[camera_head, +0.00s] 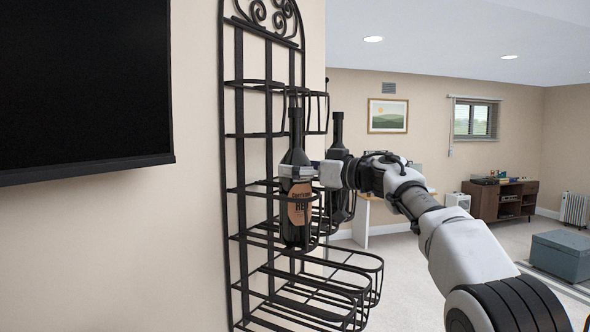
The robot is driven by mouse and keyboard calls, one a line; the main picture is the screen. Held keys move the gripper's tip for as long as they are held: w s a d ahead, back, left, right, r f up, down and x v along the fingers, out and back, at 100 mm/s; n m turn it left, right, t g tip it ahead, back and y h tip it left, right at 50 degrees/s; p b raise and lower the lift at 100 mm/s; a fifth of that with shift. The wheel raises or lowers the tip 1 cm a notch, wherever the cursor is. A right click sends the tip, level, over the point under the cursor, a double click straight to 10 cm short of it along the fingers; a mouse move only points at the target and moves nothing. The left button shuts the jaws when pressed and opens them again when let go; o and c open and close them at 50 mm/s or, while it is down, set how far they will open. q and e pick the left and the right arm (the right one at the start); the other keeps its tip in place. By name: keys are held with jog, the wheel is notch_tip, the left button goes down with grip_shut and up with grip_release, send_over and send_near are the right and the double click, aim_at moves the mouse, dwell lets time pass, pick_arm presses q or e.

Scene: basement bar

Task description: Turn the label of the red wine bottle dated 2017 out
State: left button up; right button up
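A dark wine bottle (295,226) with an orange-brown label (300,200) stands upright in the black metal wall rack (238,150). My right gripper (297,172) reaches in from the right, with one grey finger across the bottle just above the label. It looks shut on this bottle; the far finger is hidden. A second dark bottle (338,133) stands behind it to the right, partly covered by my gripper, its label not visible. My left gripper is out of view.
The rack's lower holders (335,290) look empty and stick out to the right. A black screen (80,85) hangs on the wall at left. A wooden cabinet (500,200) and a grey ottoman (568,255) stand far back. Carpeted floor is open between.

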jog(key=shift+s+a, duration=0.1)
jog(key=m+t+h+b, duration=0.3)
jog(key=t+b, duration=0.1)
dwell(0.8)
jog(key=shift+s, duration=0.15)
jog(key=c, duration=1)
jog(key=shift+r+p, duration=0.2)
jog(key=shift+p, duration=0.4)
jog(key=n+g+y+p, duration=0.1)
jog(key=g+p, duration=0.1)
jog(key=p, duration=0.1)
jog(key=shift+n+y, duration=0.3)
jog(key=shift+y, duration=0.1)
jog(key=shift+f+n+g+y, duration=0.2)
jog(key=shift+n+g+y, duration=0.35)
jog(key=shift+g, duration=0.35)
